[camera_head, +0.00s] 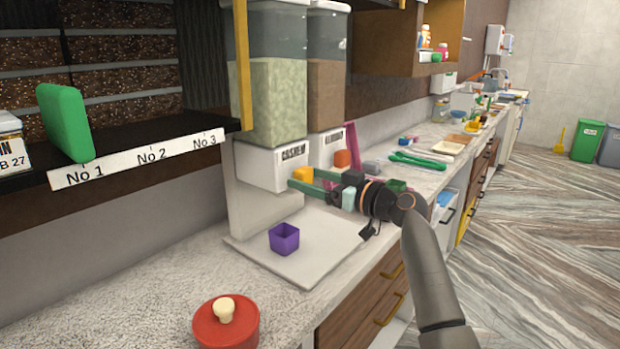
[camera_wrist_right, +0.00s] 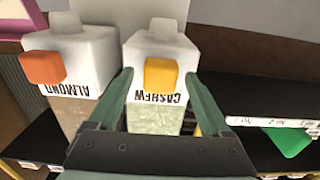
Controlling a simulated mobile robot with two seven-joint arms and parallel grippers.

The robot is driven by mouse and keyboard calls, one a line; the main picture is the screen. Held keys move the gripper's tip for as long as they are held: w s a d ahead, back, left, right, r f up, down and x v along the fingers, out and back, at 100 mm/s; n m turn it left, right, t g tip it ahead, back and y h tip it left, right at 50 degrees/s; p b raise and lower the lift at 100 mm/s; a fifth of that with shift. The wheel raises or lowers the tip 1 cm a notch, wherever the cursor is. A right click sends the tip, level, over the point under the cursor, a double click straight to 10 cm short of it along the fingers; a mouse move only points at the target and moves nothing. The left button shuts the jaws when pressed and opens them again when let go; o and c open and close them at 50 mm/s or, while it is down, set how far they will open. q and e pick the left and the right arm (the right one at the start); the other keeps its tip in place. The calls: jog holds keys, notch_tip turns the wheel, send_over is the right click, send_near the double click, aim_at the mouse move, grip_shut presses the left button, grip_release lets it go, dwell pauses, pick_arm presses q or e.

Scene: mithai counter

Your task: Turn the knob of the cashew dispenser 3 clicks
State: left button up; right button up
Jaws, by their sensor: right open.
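The cashew dispenser (camera_head: 272,100) stands on the counter, a clear bin of pale nuts over a white body labelled CASHEW. Its yellow knob (camera_wrist_right: 161,74) shows large in the right wrist view, on the white front. My right gripper (camera_head: 298,181) reaches in from the right in the head view, level with the dispenser's front. In the wrist view the open green fingers (camera_wrist_right: 159,76) lie on either side of the knob, with gaps visible; contact cannot be seen. In the head view the fingers partly hide the knob area. My left gripper is not in view.
The almond dispenser (camera_wrist_right: 85,60), with an orange knob (camera_wrist_right: 42,68), stands close beside it. A purple cup (camera_head: 284,238) sits on the white base below. A red lidded pot (camera_head: 226,325) is in front. A shelf (camera_head: 130,150) overhangs left.

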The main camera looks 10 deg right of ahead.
jog(key=shift+w+a, duration=0.15)
jog(key=shift+a, duration=0.05)
jog(key=shift+c, duration=0.3)
jog(key=c, duration=0.9)
grip_shut()
jog(key=shift+m, duration=0.3)
